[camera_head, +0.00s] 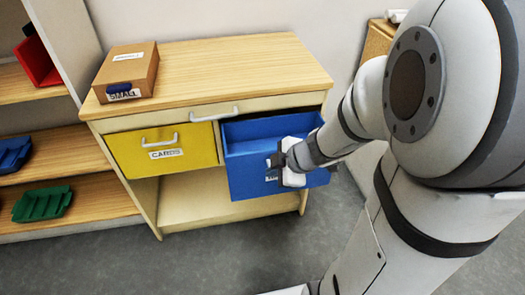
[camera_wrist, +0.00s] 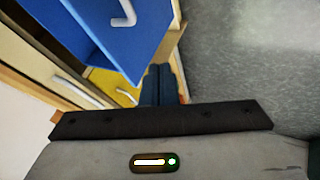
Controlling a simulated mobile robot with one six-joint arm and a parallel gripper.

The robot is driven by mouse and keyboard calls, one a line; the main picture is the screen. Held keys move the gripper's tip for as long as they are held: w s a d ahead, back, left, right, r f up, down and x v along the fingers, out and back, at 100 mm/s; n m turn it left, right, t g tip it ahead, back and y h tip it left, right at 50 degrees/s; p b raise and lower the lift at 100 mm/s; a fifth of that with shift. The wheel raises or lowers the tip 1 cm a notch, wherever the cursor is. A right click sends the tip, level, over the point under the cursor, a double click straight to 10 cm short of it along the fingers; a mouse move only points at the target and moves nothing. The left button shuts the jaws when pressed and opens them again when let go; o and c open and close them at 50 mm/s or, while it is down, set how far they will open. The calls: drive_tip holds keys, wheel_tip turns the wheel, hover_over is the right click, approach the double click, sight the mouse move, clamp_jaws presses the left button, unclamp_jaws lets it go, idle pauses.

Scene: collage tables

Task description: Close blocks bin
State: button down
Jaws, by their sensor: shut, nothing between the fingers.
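The blue bin (camera_head: 248,176) is a drawer on the right of the wooden cabinet, pulled partly out with its inside showing. It has a white label on its front, mostly hidden by my gripper, so I cannot read it. My gripper (camera_head: 277,166) is at the bin's front face, shut and empty. In the wrist view the blue bin (camera_wrist: 125,42) and its white handle are at the top, and my gripper's dark fingers (camera_wrist: 161,75) are together, beside the bin's front. I cannot tell whether they touch it.
The yellow bin (camera_head: 165,150), labelled CARDS, sits pushed in left of the blue one. A cardboard box (camera_head: 127,70) labelled SMALL is on the cabinet top (camera_head: 220,62). Side shelves hold a red bin (camera_head: 38,62) and a green bin (camera_head: 42,204). Grey floor (camera_head: 120,255) is clear.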

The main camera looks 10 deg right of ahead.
drive_tip(key=b, duration=0.5)
approach(248, 172)
wheel_tip(248, 172, down, 4)
drive_tip(key=s+a, duration=0.2)
drive_tip(key=w, duration=0.3)
drive_tip(key=shift+d+r, duration=0.15)
drive_tip(key=shift+r, duration=0.1)
drive_tip(key=shift+w, duration=0.6)
